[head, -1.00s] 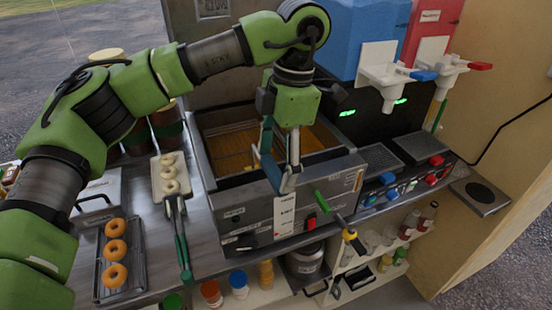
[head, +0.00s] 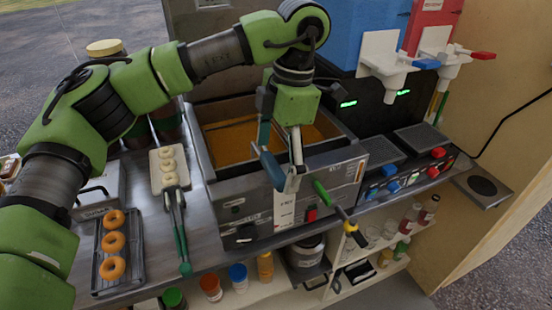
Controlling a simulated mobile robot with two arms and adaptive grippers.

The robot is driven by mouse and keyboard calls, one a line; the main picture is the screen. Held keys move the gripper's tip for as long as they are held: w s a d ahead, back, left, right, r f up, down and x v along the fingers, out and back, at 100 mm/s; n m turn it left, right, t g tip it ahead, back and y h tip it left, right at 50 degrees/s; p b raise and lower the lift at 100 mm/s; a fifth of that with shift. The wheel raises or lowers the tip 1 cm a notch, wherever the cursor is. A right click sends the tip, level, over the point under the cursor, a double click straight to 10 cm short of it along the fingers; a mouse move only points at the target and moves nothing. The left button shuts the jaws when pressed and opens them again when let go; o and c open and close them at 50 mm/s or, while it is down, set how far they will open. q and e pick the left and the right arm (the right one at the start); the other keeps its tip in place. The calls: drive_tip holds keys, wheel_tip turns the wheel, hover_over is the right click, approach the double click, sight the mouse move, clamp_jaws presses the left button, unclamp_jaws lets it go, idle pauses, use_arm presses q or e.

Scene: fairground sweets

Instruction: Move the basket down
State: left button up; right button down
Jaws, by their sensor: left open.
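My left gripper (head: 283,172) hangs from above at the front wall of the steel fryer (head: 247,200). Its fingers are open and point down, and I see nothing clearly held between them. Golden oil (head: 232,143) shows inside the fryer vat behind the gripper. I cannot clearly make out the basket; the gripper and wrist cover part of the vat and its front rim. My right gripper is not in view.
Drink dispensers (head: 390,65) stand right. Jars and bottles fill the shelf below.

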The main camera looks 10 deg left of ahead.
use_arm(q)
wheel_tip(320, 180, up, 12)
drive_tip(key=d, duration=0.1)
drive_tip(key=shift+w+d, duration=0.3)
drive_tip(key=shift+w, duration=0.15)
drive_tip(key=shift+f, duration=0.1)
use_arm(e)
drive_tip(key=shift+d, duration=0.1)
